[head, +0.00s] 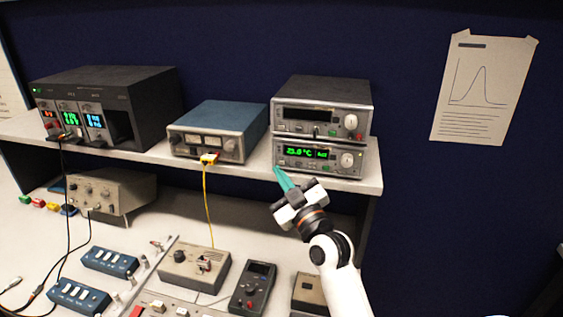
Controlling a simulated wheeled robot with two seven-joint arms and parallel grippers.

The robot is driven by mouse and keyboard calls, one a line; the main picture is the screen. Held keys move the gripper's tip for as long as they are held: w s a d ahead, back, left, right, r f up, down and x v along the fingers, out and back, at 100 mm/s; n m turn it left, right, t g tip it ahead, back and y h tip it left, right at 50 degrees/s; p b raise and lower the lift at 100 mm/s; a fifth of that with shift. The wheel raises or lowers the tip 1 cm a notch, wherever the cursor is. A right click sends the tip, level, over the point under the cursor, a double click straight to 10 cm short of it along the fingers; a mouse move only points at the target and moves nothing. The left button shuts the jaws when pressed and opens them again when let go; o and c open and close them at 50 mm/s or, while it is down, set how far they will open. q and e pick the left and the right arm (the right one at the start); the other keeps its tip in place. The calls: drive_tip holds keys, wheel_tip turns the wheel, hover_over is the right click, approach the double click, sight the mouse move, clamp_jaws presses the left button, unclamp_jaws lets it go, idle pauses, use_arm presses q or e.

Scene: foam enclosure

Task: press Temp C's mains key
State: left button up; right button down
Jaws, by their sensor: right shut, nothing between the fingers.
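Two grey instruments are stacked at the right end of the shelf. The upper one (320,118) has a dark display and a white knob. I cannot read a Temp C label on either, and cannot make out which key is the mains key. My right gripper (281,176) has teal fingers, shut and empty. In the picture its tips are at the shelf's front edge, just below the lower instrument's left corner; contact cannot be told. My left gripper is not in view.
A blue-topped meter box (220,130) with a yellow cable stands left of the stack. A black multi-display unit (108,108) is farther left. Below the shelf (235,172), the bench holds switch boxes (110,261), a grey box (195,268) and a dark handheld meter (253,287).

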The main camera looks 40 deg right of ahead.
drive_tip(key=s+a+p, duration=0.1)
drive_tip(key=s+a, duration=0.1)
drive_tip(key=a, duration=0.1)
drive_tip(key=shift+s+a, duration=0.1)
drive_tip(key=shift+s, duration=0.3)
idle(0.7)
